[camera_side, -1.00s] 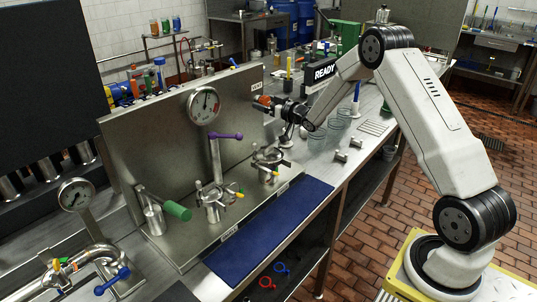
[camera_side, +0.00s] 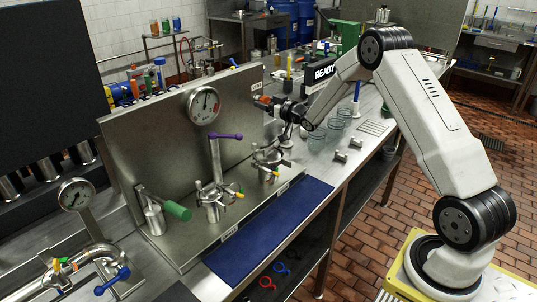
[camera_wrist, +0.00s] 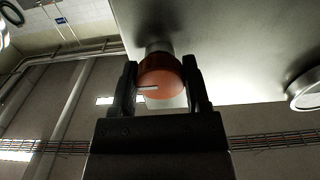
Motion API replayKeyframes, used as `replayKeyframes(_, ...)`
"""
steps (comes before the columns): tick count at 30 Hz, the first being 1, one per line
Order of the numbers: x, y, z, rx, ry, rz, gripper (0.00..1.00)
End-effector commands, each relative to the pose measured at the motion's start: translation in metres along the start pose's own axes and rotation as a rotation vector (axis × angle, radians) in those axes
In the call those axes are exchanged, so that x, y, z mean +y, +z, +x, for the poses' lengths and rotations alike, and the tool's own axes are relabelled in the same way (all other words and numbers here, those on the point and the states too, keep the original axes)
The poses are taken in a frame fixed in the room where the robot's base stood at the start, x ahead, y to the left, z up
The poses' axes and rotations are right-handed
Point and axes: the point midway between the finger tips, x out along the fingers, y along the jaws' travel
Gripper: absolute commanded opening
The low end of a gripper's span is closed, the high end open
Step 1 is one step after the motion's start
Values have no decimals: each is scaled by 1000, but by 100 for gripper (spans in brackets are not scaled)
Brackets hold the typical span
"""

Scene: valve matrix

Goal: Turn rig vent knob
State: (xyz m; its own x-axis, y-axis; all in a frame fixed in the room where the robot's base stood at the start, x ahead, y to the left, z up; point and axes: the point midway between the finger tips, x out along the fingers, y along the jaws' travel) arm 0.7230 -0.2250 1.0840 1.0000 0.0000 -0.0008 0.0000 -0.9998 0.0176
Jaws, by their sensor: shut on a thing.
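The vent knob (camera_wrist: 160,80) is a round orange-red knob with a pale line across its face, on a short metal stem from the steel panel. In the wrist view it sits between the two dark fingers of my gripper (camera_wrist: 161,88), which are shut on its sides. In the side view the knob (camera_side: 262,100) shows as a small orange piece near the panel's right edge, with my gripper (camera_side: 272,103) reaching it from the right. The steel panel (camera_side: 150,125) stands upright behind the valves.
A round gauge (camera_side: 204,105) is on the panel, left of my gripper. Below stand a purple-handled valve (camera_side: 225,137), a clamped fitting (camera_side: 268,160) and a green-handled valve (camera_side: 177,210). A blue mat (camera_side: 270,230) lies clear in front. A READY sign (camera_side: 324,72) stands behind my forearm.

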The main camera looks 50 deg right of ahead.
Motion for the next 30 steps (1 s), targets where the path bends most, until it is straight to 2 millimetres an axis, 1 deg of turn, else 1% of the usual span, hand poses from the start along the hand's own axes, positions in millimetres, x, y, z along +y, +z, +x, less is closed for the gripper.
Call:
replayKeyframes(5, 0, 0, 0, 1, 0, -56, 1)
replayKeyframes(11, 0, 0, 0, 1, 0, -173, 1)
replayKeyframes(30, 0, -1, 0, 2, 0, -757, 1)
